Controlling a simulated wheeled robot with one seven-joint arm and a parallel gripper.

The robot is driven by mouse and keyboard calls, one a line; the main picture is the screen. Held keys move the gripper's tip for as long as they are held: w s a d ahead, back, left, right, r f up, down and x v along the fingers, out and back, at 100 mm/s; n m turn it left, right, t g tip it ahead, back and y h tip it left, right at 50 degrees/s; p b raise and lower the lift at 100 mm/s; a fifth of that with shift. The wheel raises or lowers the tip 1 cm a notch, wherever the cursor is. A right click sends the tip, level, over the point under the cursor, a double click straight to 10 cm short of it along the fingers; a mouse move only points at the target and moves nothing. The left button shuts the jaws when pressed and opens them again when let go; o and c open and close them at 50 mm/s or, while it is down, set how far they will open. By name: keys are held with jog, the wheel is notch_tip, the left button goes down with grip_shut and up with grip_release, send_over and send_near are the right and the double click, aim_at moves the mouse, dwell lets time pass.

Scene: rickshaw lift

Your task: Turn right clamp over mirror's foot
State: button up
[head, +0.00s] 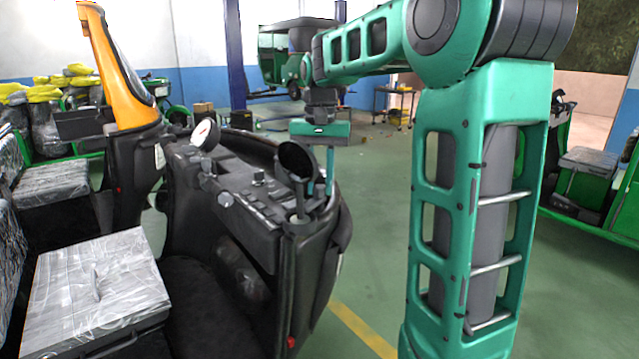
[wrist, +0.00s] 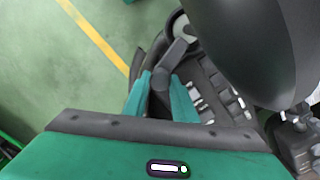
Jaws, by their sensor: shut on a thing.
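The round black mirror (head: 297,160) stands at the right end of the dashboard in the head view. Its dark back (wrist: 245,45) fills the upper right of the wrist view. The mirror's foot (head: 299,217) sits on the dashboard corner below it. My gripper (head: 320,188) points down just right of the mirror. In the wrist view my gripper (wrist: 161,88) has its teal fingers on both sides of the dark right clamp (wrist: 175,53) and is shut on it. The clamp runs up the picture from the fingers to a round grey part; the mirror hides some of that area.
Plastic-wrapped seats (head: 95,285) lie at left, beside an orange pillar (head: 110,70). Green floor with a yellow line (head: 362,330) lies open right of the vehicle.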

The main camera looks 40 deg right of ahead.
aim_at(318, 186)
jog(key=shift+a, duration=0.1)
jog(key=o, duration=1)
jog(key=shift+o, duration=0.2)
jog(key=shift+r, duration=0.15)
notch_tip(318, 186, up, 10)
jog(key=shift+r, duration=0.25)
jog(key=shift+w, duration=0.1)
